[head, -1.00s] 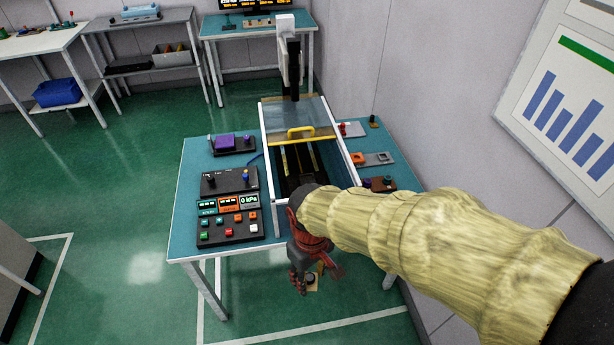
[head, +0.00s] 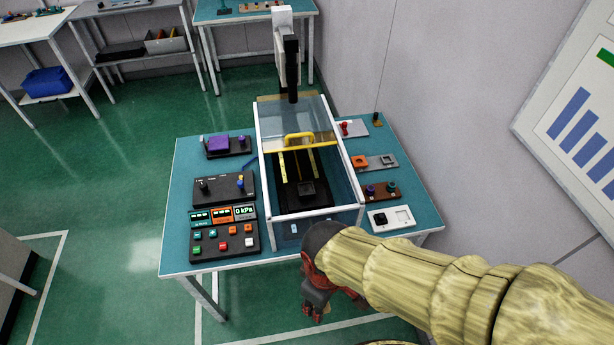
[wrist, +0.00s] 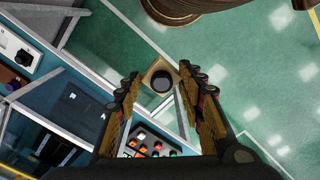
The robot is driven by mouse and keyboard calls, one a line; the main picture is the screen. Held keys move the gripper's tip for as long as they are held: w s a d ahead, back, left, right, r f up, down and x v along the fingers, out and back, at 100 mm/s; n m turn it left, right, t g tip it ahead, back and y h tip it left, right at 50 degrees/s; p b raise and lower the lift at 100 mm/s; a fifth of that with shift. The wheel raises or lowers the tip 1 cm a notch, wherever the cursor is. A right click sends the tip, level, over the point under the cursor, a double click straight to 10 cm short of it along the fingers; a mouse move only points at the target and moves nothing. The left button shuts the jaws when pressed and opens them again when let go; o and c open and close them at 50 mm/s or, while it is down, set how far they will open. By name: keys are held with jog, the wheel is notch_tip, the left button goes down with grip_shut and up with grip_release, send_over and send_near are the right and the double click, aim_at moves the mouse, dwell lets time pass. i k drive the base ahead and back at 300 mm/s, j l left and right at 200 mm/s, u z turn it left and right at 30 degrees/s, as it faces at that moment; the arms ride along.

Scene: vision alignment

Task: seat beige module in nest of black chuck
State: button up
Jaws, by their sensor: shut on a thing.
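My gripper (head: 318,308) hangs in front of the teal table's near edge, below the height of the enclosure's opening. In the wrist view my gripper (wrist: 160,90) is shut on the beige module (wrist: 161,77), a small square piece with a dark round centre, held between the fingertips. The module is mostly hidden behind the fingers in the head view. The black chuck (head: 303,202) sits inside the clear-walled enclosure, with a dark square nest (head: 307,189) on it. The nest looks empty. The module is apart from the chuck, outside the enclosure.
The enclosure has white edges (head: 361,205) and a yellow-handled cover (head: 298,139) towards its back. A control panel (head: 224,232) stands left of it. Several small fixtures, including a white block (head: 391,218), stand to the right. A wall closes the right side; floor lies open left.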

aim_at(306, 189)
jog(key=i, duration=1.05)
